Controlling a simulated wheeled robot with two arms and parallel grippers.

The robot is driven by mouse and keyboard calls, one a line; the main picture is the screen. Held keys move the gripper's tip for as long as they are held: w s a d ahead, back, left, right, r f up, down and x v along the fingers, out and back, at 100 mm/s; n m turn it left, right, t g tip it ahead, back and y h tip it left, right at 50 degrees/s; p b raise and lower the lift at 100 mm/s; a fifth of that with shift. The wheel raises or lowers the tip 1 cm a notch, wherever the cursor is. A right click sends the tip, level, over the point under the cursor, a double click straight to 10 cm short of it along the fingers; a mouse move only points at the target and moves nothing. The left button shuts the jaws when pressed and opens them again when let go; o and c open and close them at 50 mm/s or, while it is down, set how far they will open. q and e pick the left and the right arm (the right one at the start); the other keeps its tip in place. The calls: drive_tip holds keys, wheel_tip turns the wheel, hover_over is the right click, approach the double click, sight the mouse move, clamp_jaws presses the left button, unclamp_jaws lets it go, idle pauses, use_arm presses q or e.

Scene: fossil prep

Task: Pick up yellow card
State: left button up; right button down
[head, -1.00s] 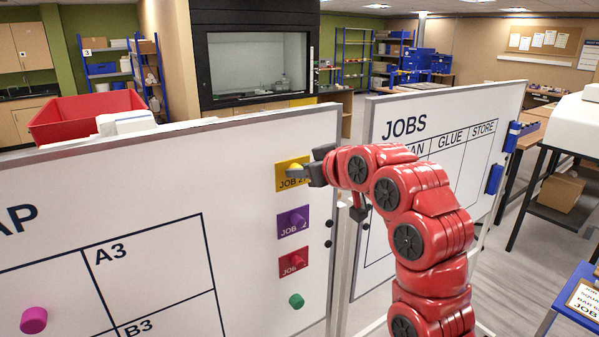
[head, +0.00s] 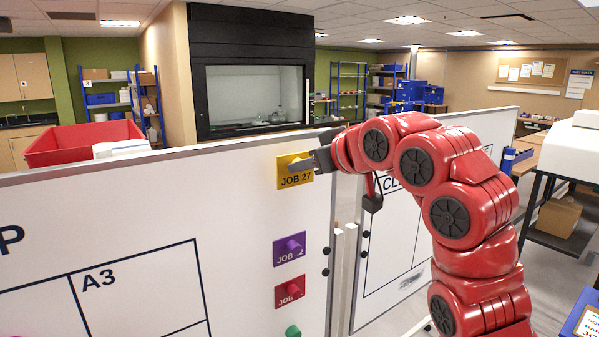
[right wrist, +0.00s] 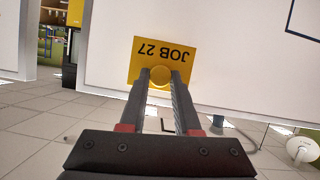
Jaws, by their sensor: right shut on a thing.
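The yellow card (head: 295,178), marked JOB 27, is at the upper right of the left whiteboard (head: 130,215), well above the purple card (head: 289,249). In the right wrist view the yellow card (right wrist: 158,62) appears upside down, with a round yellow knob at its edge between my fingertips. My right gripper (head: 318,160) is shut on this knob; its fingers also show in the right wrist view (right wrist: 160,76). I cannot tell whether the card still touches the board. My left gripper is out of view.
A red card (head: 289,291) and a green magnet (head: 293,332) are below the purple card. A second whiteboard (head: 395,260) stands behind my right arm, with a narrow gap between the boards. A red bin (head: 80,143) is behind the left board.

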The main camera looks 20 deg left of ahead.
drive_tip(key=s+d+b, duration=0.3)
drive_tip(key=s+d, duration=0.7)
drive_tip(key=d, duration=0.3)
drive_tip(key=shift+s+d, duration=0.35)
drive_tip(key=shift+d, duration=0.05)
